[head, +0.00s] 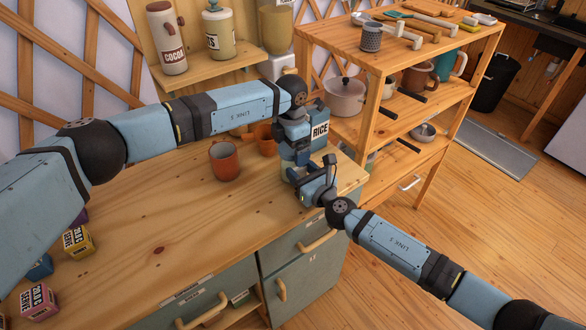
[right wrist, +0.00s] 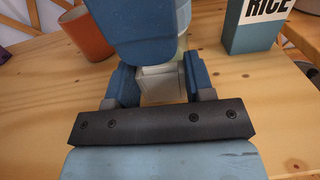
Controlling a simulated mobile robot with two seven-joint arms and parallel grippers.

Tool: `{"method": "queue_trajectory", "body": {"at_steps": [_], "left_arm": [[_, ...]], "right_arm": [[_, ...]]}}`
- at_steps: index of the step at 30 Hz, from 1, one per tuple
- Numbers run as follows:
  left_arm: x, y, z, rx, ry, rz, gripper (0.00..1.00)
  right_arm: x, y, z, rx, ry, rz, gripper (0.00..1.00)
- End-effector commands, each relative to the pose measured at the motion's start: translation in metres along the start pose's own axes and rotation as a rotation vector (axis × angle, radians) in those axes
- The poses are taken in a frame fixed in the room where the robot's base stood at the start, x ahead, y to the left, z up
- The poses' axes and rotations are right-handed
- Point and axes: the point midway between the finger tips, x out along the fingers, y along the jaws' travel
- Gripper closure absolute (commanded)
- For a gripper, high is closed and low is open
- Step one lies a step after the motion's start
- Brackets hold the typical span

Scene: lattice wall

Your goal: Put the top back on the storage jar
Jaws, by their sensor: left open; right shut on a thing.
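The storage jar (head: 286,172) is a pale, greenish body on the right end of the wooden counter, mostly hidden behind my grippers. My right gripper (head: 306,186) reaches it from the front right. In the right wrist view its fingers (right wrist: 160,85) are shut on the pale jar (right wrist: 157,84). My left gripper (head: 297,156) points down directly above the jar and is open; its blue body (right wrist: 140,25) blocks the jar's upper part in the right wrist view. I cannot make out the jar's top, nor whether it sits on the jar.
A blue RICE box (head: 320,129) stands close behind the grippers. An orange mug (head: 225,162) and a terracotta pot (head: 265,138) stand to the left. A wooden shelf rack (head: 375,95) stands at the right. The counter's middle is clear.

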Motion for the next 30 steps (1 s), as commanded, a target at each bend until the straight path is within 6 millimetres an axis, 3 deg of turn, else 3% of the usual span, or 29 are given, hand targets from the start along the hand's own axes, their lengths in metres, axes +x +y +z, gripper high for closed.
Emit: {"method": "queue_trajectory", "body": {"at_steps": [7, 21, 30], "left_arm": [[-0.014, 0.001, 0.000, -0.001, -0.001, 0.001, 0.01], [-0.104, 0.000, 0.000, 0.000, -0.001, 0.002, 0.01], [-0.120, 0.000, 0.000, 0.000, 0.000, 0.000, 0.01]], "right_arm": [[0.000, -0.001, 0.000, 0.000, 0.000, -0.001, 1.00], [0.000, -0.001, 0.000, 0.000, 0.000, -0.001, 1.00], [0.000, -0.001, 0.000, 0.000, 0.000, -0.001, 1.00]]}}
